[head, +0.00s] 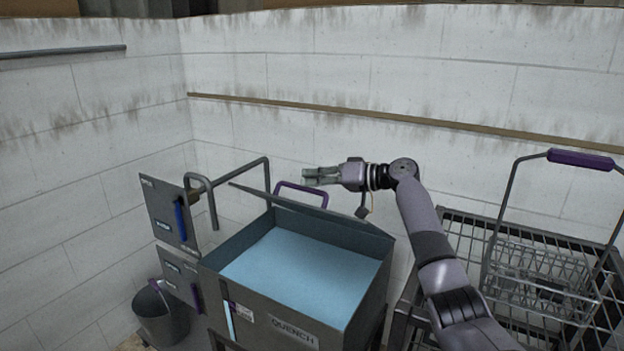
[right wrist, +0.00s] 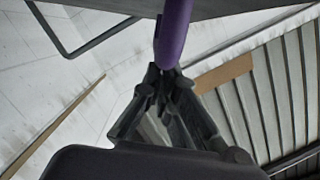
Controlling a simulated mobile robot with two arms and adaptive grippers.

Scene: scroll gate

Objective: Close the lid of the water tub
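The water tub (head: 285,322) is a grey metal box marked QUENCH, filled with pale blue water (head: 305,270). Its grey lid (head: 318,217) stands raised along the tub's back edge, so the tub is open. A purple handle (head: 301,187) shows behind the lid's upper edge. My right gripper (head: 307,177) is just above this handle in the head view, its fingers pointing left. In the right wrist view its fingertips (right wrist: 163,84) are close together, right at the purple handle (right wrist: 174,30). I see no clear grip on it. My left gripper is out of view.
Grey panels (head: 165,212) with a blue lever and a bent pipe (head: 238,172) stand left of the tub. A bucket (head: 161,315) is at lower left. A metal grate (head: 440,262) with a wire basket (head: 540,280) is at right. White walls close off the back.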

